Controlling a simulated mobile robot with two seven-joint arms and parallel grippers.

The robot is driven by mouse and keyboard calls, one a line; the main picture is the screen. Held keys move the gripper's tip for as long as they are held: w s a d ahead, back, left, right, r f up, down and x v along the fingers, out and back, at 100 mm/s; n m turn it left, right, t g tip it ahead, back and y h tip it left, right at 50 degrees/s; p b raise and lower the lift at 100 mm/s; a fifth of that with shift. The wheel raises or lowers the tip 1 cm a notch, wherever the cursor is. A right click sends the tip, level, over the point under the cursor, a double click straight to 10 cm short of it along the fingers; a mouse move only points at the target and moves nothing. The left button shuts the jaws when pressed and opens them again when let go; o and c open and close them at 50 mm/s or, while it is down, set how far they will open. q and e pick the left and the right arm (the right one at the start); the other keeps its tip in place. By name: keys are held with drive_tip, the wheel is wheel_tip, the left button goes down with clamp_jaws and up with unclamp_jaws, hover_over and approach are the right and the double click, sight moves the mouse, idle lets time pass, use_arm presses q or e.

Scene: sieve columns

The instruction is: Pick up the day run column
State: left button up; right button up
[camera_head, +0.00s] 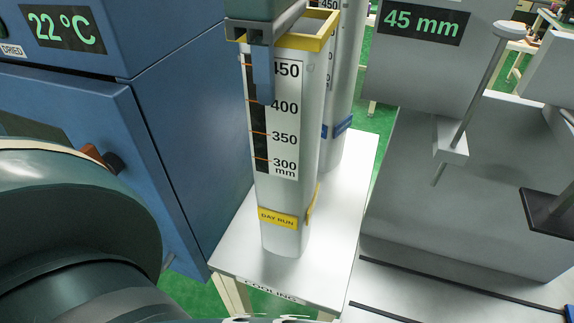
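The day run column (289,200) is a tall white tube with a yellow rim, a yellow "DAY RUN" label and a black scale marked 300 to 450 mm. It stands upright on a white table (330,262) labelled "COOLING". My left gripper (263,78) is at the column's top, over the near side of the rim. One blue-grey finger hangs down in front of the scale. The other finger is hidden, so I cannot tell whether it grips the wall. My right gripper is not in view.
A second white column (340,100) with a blue band stands close behind. A blue oven (185,130) reading 22°C is close on the left. A grey machine (465,190) reading 45 mm, with a thin rod, stands on the right. The table's front is clear.

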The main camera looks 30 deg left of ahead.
use_arm(q)
drive_tip(key=shift+c, duration=0.4)
clamp_jaws()
drive_tip(key=shift+r, duration=0.15)
idle(0.8)
